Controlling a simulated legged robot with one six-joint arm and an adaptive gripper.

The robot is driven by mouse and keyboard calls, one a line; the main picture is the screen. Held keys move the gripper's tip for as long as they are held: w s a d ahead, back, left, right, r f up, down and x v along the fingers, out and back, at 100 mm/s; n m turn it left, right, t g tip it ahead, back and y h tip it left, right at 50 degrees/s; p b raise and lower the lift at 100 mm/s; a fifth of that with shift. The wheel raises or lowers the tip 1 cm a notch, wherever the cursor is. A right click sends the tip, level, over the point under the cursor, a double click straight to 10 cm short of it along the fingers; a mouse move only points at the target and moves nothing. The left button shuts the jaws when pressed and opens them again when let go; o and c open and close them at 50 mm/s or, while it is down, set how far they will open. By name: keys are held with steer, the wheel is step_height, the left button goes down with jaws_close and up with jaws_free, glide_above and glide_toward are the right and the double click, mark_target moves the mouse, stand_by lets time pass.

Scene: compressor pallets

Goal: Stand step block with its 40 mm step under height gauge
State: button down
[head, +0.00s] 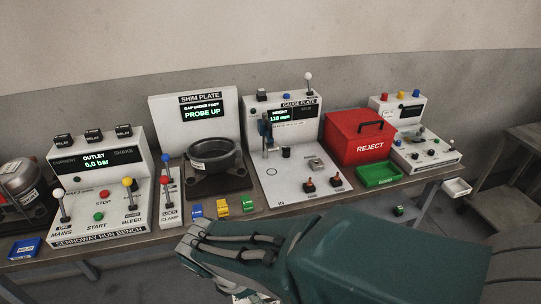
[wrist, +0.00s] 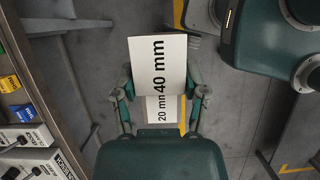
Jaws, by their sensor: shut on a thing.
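The step block (wrist: 158,65) is a pale block marked "40 mm" on its larger face and "20 mm" on a lower face nearer my palm. My gripper (wrist: 162,93) is shut on it, one finger on each side, in the wrist view. The block is off the bench, over the floor.
A black bowl-like part (head: 214,157) sits left of the gauge plate. A red reject box (head: 360,137) and green tray (head: 379,174) stand to its right. Blue and yellow pieces (head: 222,207) lie along the front edge.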

steer(key=shift+w+f+m, duration=0.2)
steer(key=shift+w+m, duration=0.4)
steer(key=shift+w, duration=0.3)
steer(key=w+d+f+m+g+y, duration=0.2)
steer(key=w+d+f+m, duration=0.6)
steer(key=w, duration=0.4)
steer(key=w+d+f+m+g+y, duration=0.2)
steer(key=w+d+f+m+g, duration=0.1)
steer(key=w+d+f+m, duration=0.4)
steer(key=w+d+m, duration=0.2)
steer(key=w+m, duration=0.2)
steer(key=w, duration=0.1)
steer(key=shift+d+f+m, duration=0.3)
steer(key=shift+d+f, duration=0.05)
steer(key=shift+f, duration=0.05)
